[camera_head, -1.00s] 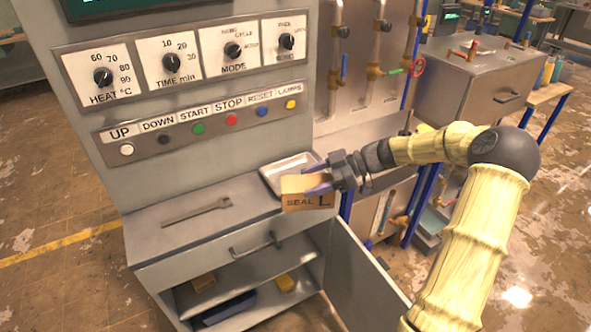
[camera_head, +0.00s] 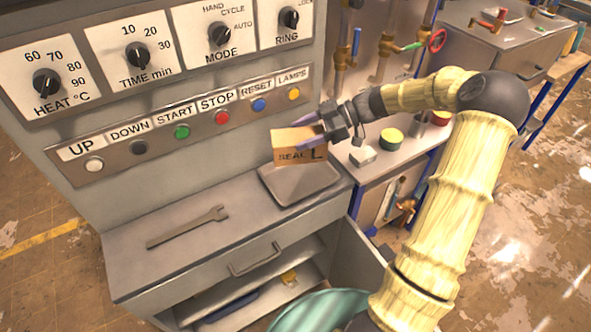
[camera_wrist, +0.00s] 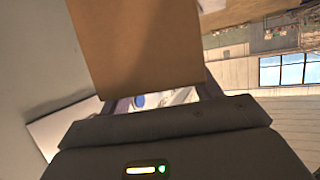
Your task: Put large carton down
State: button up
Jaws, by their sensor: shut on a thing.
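The large carton (camera_head: 293,150) is a brown box marked "SEAL L". My gripper (camera_head: 311,131) is shut on it, its purple fingers along the carton's sides. The carton is held above the shallow metal tray (camera_head: 290,193) on the cabinet top, in front of the control panel. In the wrist view the carton (camera_wrist: 135,45) fills the upper middle, and the gripper's fingers (camera_wrist: 163,101) show beneath it. The carton hides the tray's back part.
A wrench (camera_head: 188,228) lies on the cabinet top (camera_head: 150,265) left of the tray. The cabinet door below stands open, with small items on its shelves.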

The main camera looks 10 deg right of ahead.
dwell(0.3)
jog(key=shift+s+f, duration=0.1)
jog(key=shift+f, duration=0.05)
jog(key=p, duration=0.1)
send_over(303, 179)
notch_tip(303, 179, down, 6)
jog(key=shift+d+r, duration=0.1)
jog(key=shift+f+p, duration=0.55)
jog(key=shift+f, duration=1.35)
jog(key=o, duration=1)
jog(key=shift+w, duration=0.2)
jog(key=shift+o, duration=0.2)
jog(key=shift+s, duration=0.15)
